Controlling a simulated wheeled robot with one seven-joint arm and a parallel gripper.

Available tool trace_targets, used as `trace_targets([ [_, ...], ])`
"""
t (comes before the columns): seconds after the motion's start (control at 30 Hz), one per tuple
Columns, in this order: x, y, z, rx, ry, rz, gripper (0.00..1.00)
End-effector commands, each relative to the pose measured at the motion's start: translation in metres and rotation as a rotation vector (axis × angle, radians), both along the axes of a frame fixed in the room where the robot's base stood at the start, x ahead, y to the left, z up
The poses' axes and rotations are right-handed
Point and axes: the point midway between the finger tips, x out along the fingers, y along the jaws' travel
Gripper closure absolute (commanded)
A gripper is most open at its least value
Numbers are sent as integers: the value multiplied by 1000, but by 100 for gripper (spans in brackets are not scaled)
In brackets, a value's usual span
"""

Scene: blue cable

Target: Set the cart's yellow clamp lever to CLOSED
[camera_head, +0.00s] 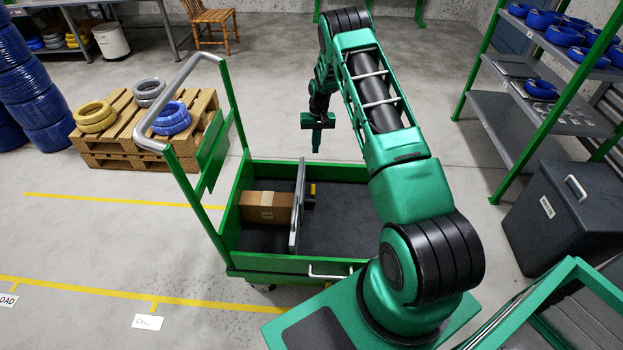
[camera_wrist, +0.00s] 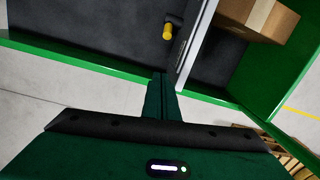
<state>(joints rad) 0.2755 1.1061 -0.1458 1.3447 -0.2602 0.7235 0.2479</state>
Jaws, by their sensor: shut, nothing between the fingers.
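The green cart (camera_head: 285,264) stands left of my arm in the head view, with a dark floor inside. A grey upright divider (camera_head: 297,210) crosses it. The small yellow clamp lever (camera_head: 312,188) sits beside the divider on its right side. In the wrist view the yellow lever (camera_wrist: 167,32) shows near the top, on a dark mount against the divider (camera_wrist: 200,35). Whether it is open or closed cannot be told. My gripper (camera_head: 316,150) points down above the cart's far side, apart from the lever. Its fingers (camera_wrist: 161,90) are together and empty.
A cardboard box (camera_head: 266,207) lies in the cart left of the divider. The cart's grey push handle (camera_head: 165,118) rises at the left. A pallet (camera_head: 130,128) with cable coils stands behind. A dark bin (camera_head: 560,215) and a shelf rack (camera_head: 500,125) stand at the right.

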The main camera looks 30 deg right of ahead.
Motion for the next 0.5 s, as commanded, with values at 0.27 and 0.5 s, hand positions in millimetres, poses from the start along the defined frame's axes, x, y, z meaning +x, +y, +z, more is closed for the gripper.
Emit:
trace_targets([
  [0.27, 7, 7, -51, 24, 0, 7, 100],
  [0.5, 8, 7, -53, 25, -1, 7, 100],
])
